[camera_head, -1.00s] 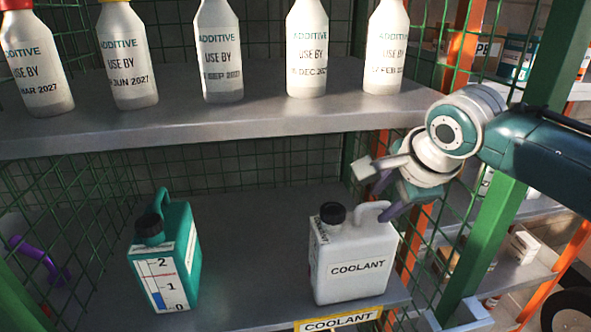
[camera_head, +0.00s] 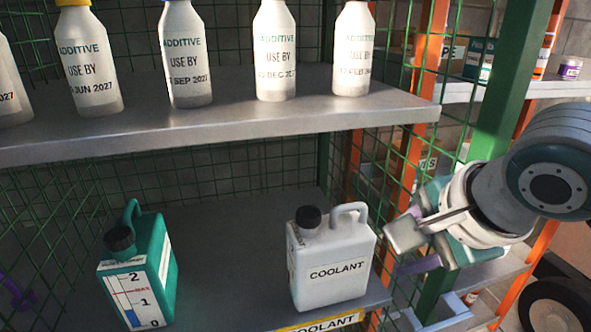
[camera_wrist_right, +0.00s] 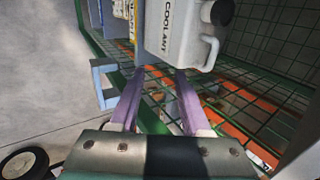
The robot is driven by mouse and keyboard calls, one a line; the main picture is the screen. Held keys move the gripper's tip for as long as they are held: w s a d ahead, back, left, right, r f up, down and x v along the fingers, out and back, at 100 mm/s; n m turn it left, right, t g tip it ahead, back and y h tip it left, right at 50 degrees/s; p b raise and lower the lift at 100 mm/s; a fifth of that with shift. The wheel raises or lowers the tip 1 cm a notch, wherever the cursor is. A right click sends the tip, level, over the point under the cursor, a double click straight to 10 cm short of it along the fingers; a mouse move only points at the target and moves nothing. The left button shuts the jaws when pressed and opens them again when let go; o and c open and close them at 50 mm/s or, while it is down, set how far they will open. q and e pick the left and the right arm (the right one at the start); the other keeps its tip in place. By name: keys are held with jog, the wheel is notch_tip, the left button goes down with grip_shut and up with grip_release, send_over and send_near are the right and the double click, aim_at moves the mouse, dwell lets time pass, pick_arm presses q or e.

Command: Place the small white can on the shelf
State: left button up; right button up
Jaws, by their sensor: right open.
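The small white can (camera_head: 330,268), marked COOLANT, has a black cap and a looped handle. It stands upright on the lower shelf (camera_head: 235,305) at its right end, behind a yellow-edged COOLANT label (camera_head: 325,324). In the right wrist view the can (camera_wrist_right: 178,35) shows at the top, beyond the fingertips. My right gripper (camera_head: 405,252) is open and empty, to the right of the can and apart from it. Its two purple fingers (camera_wrist_right: 158,75) are spread with nothing between them. My left gripper is not in view.
A green can (camera_head: 160,255) with a level scale stands left on the same shelf, with bare shelf between the two. Several additive bottles (camera_head: 277,55) line the upper shelf (camera_head: 230,125). A green post (camera_head: 510,75) and wire mesh stand at the right, near my right arm.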

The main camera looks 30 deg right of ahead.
jog(key=s+a+f+n+g, duration=0.1)
jog(key=s+a+n, duration=0.4)
jog(key=n, duration=0.6)
jog(key=s+a+n+g+y, duration=0.1)
jog(key=s+a+n, duration=0.4)
jog(key=s+n, duration=0.4)
jog(key=shift+s+f+n+g+y, duration=0.2)
jog(key=shift+f+n+g+y, duration=0.15)
jog(key=shift+n, duration=1.05)
